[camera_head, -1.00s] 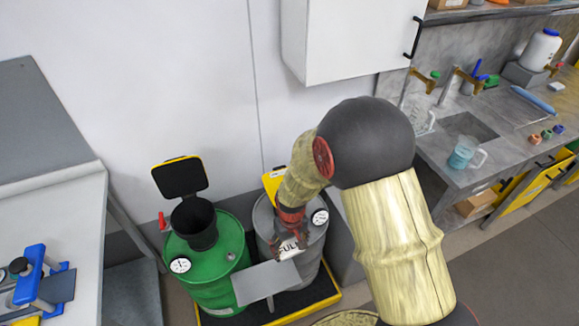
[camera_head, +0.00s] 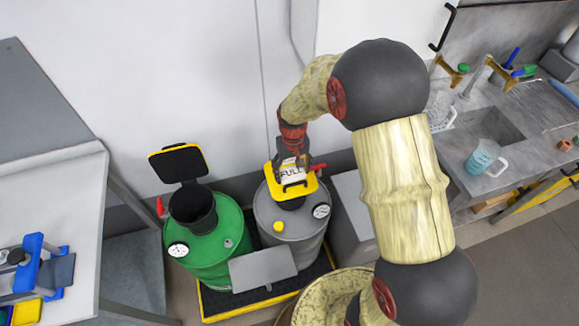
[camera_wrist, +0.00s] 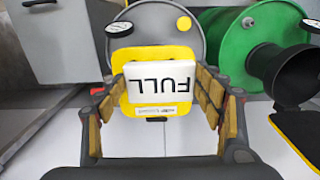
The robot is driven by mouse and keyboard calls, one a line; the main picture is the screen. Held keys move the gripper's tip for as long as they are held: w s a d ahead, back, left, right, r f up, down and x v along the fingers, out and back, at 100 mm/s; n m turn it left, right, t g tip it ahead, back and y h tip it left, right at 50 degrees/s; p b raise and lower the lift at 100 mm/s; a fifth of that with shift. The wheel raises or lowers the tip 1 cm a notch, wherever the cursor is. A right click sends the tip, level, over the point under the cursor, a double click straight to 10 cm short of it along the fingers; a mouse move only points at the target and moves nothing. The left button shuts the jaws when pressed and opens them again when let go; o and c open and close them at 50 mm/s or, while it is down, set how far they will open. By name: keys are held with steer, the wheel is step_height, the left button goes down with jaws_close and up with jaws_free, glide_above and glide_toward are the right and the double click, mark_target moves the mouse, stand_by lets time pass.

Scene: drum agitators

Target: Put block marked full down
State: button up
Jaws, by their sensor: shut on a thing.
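The white block marked FULL (camera_head: 292,172) is between the fingers of my gripper (camera_head: 292,158), which is shut on it. In the wrist view the block (camera_wrist: 160,82) shows its lettering upside down, with a finger of my gripper (camera_wrist: 160,98) on each side. The block is over the yellow lid (camera_head: 291,187) of the grey drum (camera_head: 298,220). I cannot tell whether it touches the lid.
A green drum (camera_head: 215,245) with an open black funnel (camera_head: 193,208) stands to the left. A grey plate (camera_head: 262,268) is in front of both drums, above a yellow-edged tray (camera_head: 213,318). A bench (camera_head: 60,190) stands left and a sink counter (camera_head: 470,180) right.

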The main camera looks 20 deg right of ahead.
steer(key=w+f, duration=0.2)
steer(key=w, duration=0.1)
steer(key=w+d+f, duration=0.1)
steer(key=w+f, duration=0.2)
steer(key=w+f+b, duration=0.1)
steer(key=w+f, duration=0.1)
steer(key=w, duration=0.1)
steer(key=shift+d+f, duration=0.2)
steer(key=shift+d, duration=0.1)
steer(key=shift+w+f, duration=0.3)
steer(key=shift+f, duration=1.55)
steer(key=shift+f+b, duration=0.2)
steer(key=shift+b, duration=0.1)
steer(key=o, duration=1.1)
steer(key=shift+c, duration=0.2)
steer(key=shift+o, duration=0.6)
steer(key=shift+r, duration=0.15)
